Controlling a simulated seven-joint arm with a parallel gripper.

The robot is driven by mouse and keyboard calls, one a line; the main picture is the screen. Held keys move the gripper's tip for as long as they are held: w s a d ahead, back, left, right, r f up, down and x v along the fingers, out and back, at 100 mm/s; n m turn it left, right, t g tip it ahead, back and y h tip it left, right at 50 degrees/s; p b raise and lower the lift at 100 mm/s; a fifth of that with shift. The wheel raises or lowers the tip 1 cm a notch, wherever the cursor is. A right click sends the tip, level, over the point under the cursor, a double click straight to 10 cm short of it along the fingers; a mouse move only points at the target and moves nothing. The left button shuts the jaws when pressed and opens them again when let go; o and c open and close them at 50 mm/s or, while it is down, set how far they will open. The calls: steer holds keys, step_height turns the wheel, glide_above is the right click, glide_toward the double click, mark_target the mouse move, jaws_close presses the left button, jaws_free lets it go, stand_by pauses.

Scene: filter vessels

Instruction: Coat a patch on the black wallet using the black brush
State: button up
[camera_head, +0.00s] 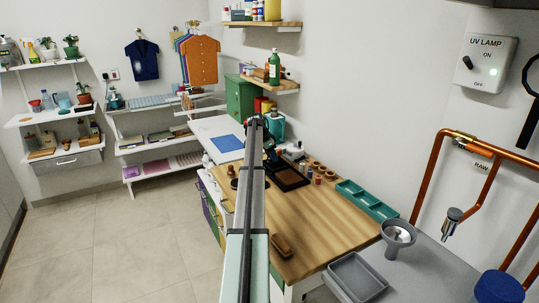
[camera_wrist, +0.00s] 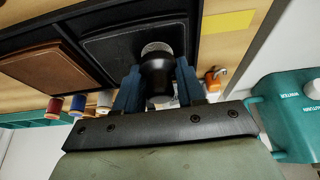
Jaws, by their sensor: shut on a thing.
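My gripper (camera_wrist: 158,78) is shut on the black brush (camera_wrist: 157,64), whose dark round body sits between the two blue fingers. The brush's pale grey bristle end points away from the gripper, over the edge of the black wallet (camera_wrist: 125,48). I cannot tell whether the bristles touch the leather. The black wallet lies flat in a compartment of the black tray (camera_wrist: 68,33). A brown wallet (camera_wrist: 38,66) lies in the compartment to its left. In the head view my arm hides much of the tray area, and the brush cannot be made out.
Several thread spools (camera_wrist: 56,104) stand beside the tray. A yellow sheet (camera_wrist: 228,22) lies on the wooden bench (camera_head: 325,228). A teal container (camera_wrist: 292,108) stands close at right. In the head view, a teal divided tray (camera_head: 366,201) and a brown block (camera_head: 282,245) sit on the bench.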

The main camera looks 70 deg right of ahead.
mark_target(280, 168)
steer(key=shift+s+a, duration=2.5)
steer(key=shift+a, duration=0.05)
steer(key=shift+w+a, duration=0.2)
steer(key=shift+w, duration=0.2)
steer(key=shift+w+d, duration=3.8)
step_height(280, 168, up, 8)
steer(key=shift+a, duration=0.1)
